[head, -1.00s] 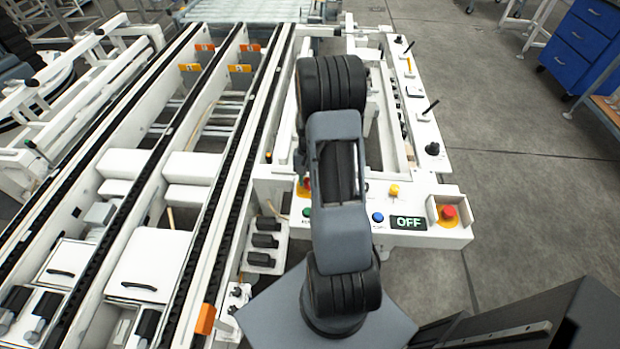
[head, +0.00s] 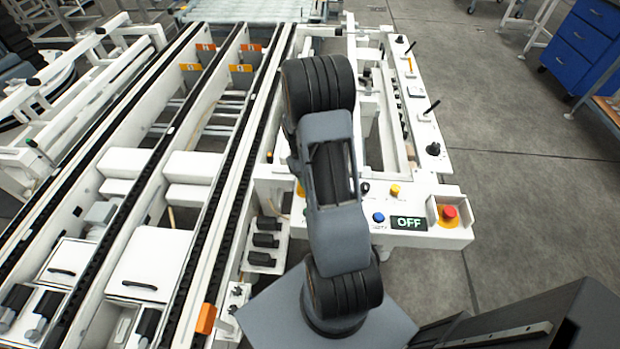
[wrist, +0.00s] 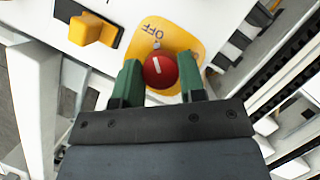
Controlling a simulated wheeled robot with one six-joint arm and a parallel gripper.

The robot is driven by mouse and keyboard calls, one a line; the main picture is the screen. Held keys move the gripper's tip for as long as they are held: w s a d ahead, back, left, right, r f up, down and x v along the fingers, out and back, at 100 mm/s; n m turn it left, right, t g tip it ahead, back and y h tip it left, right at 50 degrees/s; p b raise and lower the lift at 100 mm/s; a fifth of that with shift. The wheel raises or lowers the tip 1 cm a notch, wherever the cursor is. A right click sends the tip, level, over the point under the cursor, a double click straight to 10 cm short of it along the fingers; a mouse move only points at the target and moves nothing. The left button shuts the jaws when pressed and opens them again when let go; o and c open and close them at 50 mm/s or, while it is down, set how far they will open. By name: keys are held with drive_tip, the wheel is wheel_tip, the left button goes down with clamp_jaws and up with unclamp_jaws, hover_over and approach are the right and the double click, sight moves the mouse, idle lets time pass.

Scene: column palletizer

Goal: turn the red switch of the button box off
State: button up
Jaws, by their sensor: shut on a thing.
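The red switch (wrist: 160,72) is a round red knob with a short white line on its face, on a yellow plate (wrist: 137,45) marked OFF. The line points roughly toward the OFF mark. My gripper (wrist: 158,60) has its green fingers on both sides of the knob and is shut on it. In the head view the button box (head: 425,238) is a white panel with a blue button (head: 378,217) and a lit OFF display (head: 409,222). My arm hides the red switch and my gripper there.
A red mushroom button (head: 449,212) sits at the panel's right end. A yellow button (head: 394,190) is behind the display. In the wrist view a yellow knob (wrist: 92,30) stands left of the switch. Conveyor rails (head: 225,190) run along the left. Floor (head: 540,190) is clear to the right.

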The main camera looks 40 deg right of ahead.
idle(0.4)
drive_tip(key=o, duration=0.9)
drive_tip(key=v, duration=1.3)
drive_tip(key=shift+r, duration=0.4)
